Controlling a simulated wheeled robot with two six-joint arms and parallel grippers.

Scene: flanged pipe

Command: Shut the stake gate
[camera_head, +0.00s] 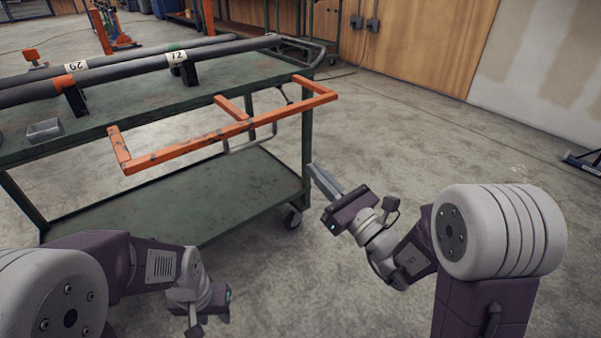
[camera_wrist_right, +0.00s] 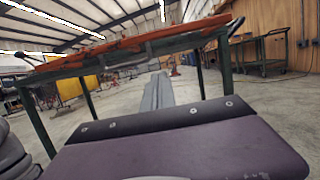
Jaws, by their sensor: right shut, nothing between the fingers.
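The stake gate (camera_head: 215,132), an orange, worn steel frame, juts out from the near long side of the green cart (camera_head: 150,108), roughly level with its top. It has a long outer bar, two end arms and a middle arm. A grey metal loop (camera_head: 250,142) hangs below it. In the right wrist view the gate (camera_wrist_right: 130,46) crosses above my fingers. My right gripper (camera_head: 325,183) is shut and empty, below and right of the gate's right end, apart from it. My left gripper's body (camera_head: 208,300) is low in front of the cart; its fingers do not show.
Two dark pipes (camera_head: 130,66) lie along the cart top on cradles, with labels. A small metal tray (camera_head: 45,131) sits on the top at left. The cart has a lower shelf (camera_head: 190,190) and a caster (camera_head: 292,218).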

